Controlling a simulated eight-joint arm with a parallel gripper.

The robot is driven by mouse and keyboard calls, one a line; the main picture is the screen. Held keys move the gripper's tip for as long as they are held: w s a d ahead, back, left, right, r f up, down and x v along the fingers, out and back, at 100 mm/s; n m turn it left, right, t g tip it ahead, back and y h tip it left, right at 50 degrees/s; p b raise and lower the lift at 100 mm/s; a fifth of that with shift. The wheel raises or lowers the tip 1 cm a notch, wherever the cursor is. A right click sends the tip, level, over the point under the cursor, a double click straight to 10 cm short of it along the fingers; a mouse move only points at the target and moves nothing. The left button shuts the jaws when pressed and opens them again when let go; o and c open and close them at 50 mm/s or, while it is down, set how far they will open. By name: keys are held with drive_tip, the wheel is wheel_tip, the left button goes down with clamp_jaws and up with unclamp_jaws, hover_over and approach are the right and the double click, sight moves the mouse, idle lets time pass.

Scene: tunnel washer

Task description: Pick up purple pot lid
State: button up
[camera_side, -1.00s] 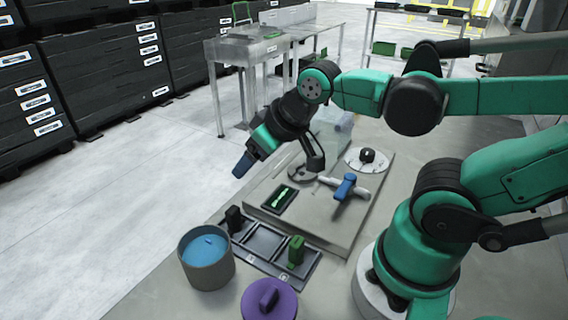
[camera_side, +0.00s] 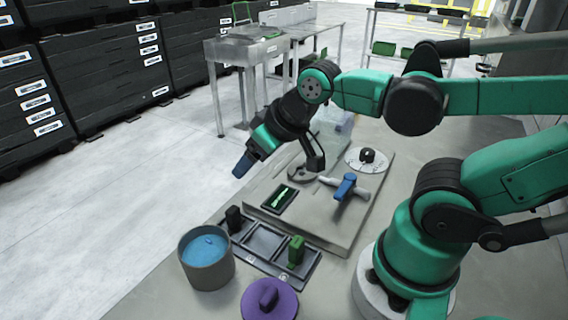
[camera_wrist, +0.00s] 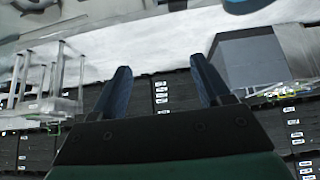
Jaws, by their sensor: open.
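The purple pot lid (camera_side: 269,300) is a round disc with a raised grip bar on top. It lies at the bottom of the side view, on the table in front of the tray. My gripper (camera_side: 242,166) is up and away from it, above the far left edge of the table, and points down to the left. In the wrist view my gripper (camera_wrist: 160,88) shows two blue fingers spread apart with nothing between them. I cannot make out the purple lid in the wrist view.
A grey pot (camera_side: 207,272) with blue inside stands left of the lid. Behind it is a dark tray (camera_side: 264,240) holding a black block (camera_side: 234,218) and a green block (camera_side: 296,250). A panel (camera_side: 318,221) with a blue-handled valve (camera_side: 345,186) and a dial (camera_side: 367,158) lies beyond.

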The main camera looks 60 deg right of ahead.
drive_tip(key=shift+o, duration=0.9)
drive_tip(key=g, duration=0.7)
hover_over(269, 294)
wheel_tip(269, 294, down, 6)
drive_tip(key=shift+w+f, duration=0.15)
drive_tip(key=shift+f, duration=2.8)
